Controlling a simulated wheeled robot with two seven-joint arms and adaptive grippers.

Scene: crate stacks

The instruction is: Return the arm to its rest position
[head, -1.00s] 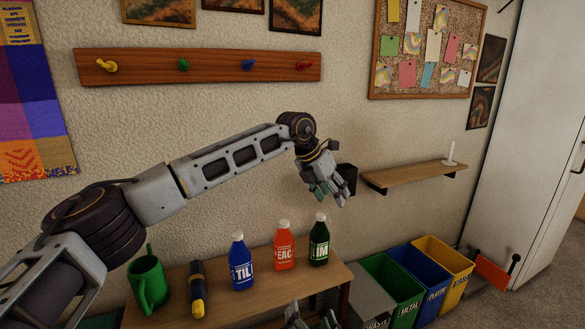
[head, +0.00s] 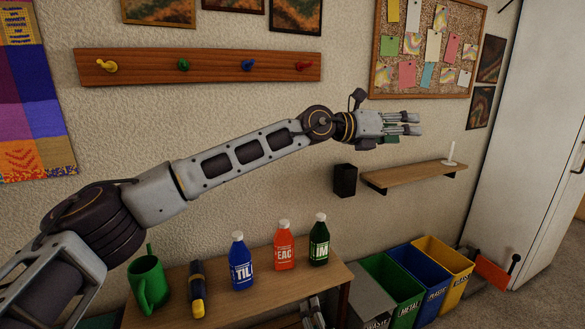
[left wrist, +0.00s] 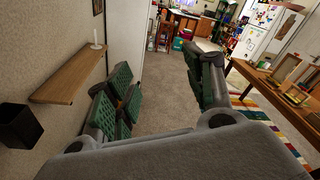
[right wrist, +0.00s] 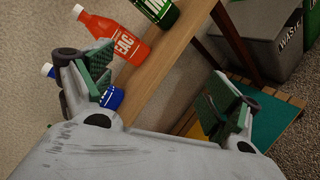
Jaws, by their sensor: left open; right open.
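My left arm stretches across the head view from the left. Its gripper (head: 408,124) is open and empty, pointing right in front of the wall, above the wall shelf. In the left wrist view the left gripper (left wrist: 165,95) shows its two green-padded fingers wide apart with only floor between them. My right gripper (head: 313,312) shows only in part at the bottom edge of the head view. In the right wrist view the right gripper (right wrist: 160,95) is open, with nothing held between its fingers, near the table with the bottles.
A wall shelf (head: 415,176) holds a candle (head: 451,155). A black box (head: 345,180) hangs beside it. Bins (head: 440,265) stand right.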

